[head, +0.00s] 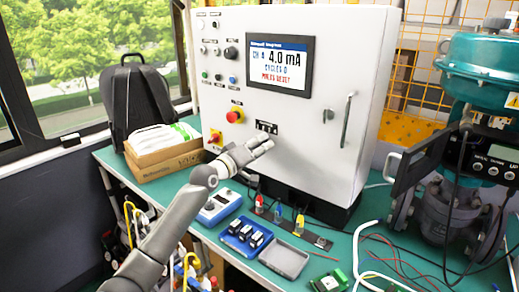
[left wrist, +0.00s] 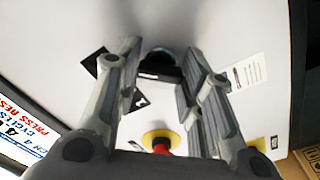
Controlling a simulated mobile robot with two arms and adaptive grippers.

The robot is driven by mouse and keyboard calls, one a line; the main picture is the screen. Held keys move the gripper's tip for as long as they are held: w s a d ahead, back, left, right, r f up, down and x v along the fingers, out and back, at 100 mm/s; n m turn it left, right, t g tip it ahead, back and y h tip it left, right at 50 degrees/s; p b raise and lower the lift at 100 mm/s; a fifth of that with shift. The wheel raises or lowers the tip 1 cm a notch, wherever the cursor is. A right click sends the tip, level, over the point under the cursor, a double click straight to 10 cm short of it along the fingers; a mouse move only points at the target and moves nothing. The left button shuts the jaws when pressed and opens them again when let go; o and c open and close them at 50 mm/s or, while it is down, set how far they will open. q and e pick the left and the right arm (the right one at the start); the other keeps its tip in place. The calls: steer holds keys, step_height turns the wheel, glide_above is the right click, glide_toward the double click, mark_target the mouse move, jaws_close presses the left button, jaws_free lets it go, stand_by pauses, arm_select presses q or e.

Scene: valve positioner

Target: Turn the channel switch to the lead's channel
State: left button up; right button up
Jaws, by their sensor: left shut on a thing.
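My left gripper (head: 264,145) reaches the lower front of the white control cabinet (head: 300,140). In the left wrist view the fingers (left wrist: 160,72) are closed on the sides of a dark round knob (left wrist: 162,62), which I take as the channel switch. In the head view the gripper hides this knob. The cabinet display (head: 279,66) reads CH 4, 4.0 mA, CYCLES 0 and PRESS RESET. A label with dark sockets (head: 267,127) sits just above the gripper. My right gripper is not in view.
A teal valve actuator (head: 488,70) is at right.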

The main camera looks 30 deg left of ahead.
arm_select(q)
steer(key=shift+m, duration=0.5)
steer(key=o, duration=1)
steer(key=shift+s, duration=0.1)
steer(key=s, duration=0.8)
steer(key=s+a, duration=0.1)
steer(key=s, duration=0.2)
steer(key=shift+s, duration=0.4)
